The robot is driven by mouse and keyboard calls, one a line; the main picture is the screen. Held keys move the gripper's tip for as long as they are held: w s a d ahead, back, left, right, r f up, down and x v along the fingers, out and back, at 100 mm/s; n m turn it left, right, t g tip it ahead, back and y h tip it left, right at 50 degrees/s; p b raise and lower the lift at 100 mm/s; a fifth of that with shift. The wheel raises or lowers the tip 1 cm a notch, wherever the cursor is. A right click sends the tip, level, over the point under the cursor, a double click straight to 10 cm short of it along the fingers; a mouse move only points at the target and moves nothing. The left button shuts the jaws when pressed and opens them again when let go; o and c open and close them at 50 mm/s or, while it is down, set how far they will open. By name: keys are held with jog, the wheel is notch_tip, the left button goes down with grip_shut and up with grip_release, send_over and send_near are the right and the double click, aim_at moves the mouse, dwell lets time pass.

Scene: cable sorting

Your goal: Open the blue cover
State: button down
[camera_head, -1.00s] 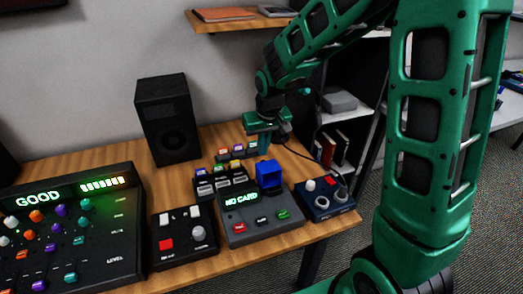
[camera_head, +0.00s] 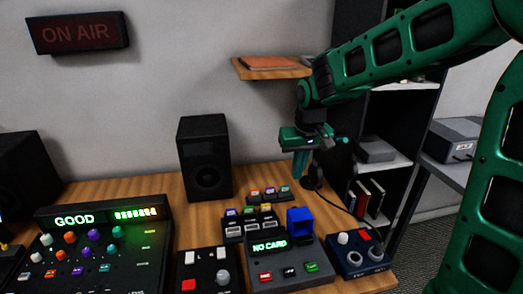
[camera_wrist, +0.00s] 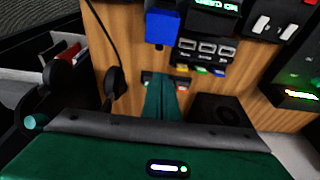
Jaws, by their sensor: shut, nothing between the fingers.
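The blue cover (camera_head: 299,221) stands up as a block at the back right of the grey box (camera_head: 262,272) with the "NO CARD" display. I cannot tell how far it is hinged open. In the wrist view the cover (camera_wrist: 161,27) is at the top middle, beyond my fingertips and apart from them. My gripper (camera_head: 301,176) is above and behind the cover, pointing down. Its green fingers are together and empty, and they also show in the wrist view (camera_wrist: 163,84).
A black speaker (camera_head: 205,160) stands to the left. A box with knobs (camera_head: 357,254) is right of the grey box, and a switch panel (camera_head: 252,228) is behind it. A mixer (camera_head: 100,255) fills the left front. A shelf (camera_head: 272,70) hangs behind my gripper.

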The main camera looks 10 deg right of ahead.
jog(key=s+d+m+g, duration=0.1)
jog(key=s+d+m, duration=0.1)
jog(key=s+d, duration=0.3)
jog(key=s+d+m, duration=0.2)
jog(key=s+d, duration=0.4)
jog(key=s, duration=0.8)
jog(key=s+d+m+g, duration=0.1)
jog(key=s+d+m, duration=0.1)
jog(key=s+d, duration=0.4)
jog(key=s, duration=0.4)
jog(key=shift+d+f+g, duration=0.2)
jog(key=shift+g, duration=0.1)
jog(key=c, duration=2.1)
grip_release()
jog(key=shift+s+a+f, duration=0.15)
jog(key=shift+s+a, duration=0.05)
jog(key=shift+s, duration=0.45)
jog(key=shift+s+a+f, duration=0.1)
jog(key=shift+s+a, duration=0.05)
jog(key=shift+s, duration=0.45)
jog(key=o, duration=0.4)
jog(key=shift+s, duration=0.2)
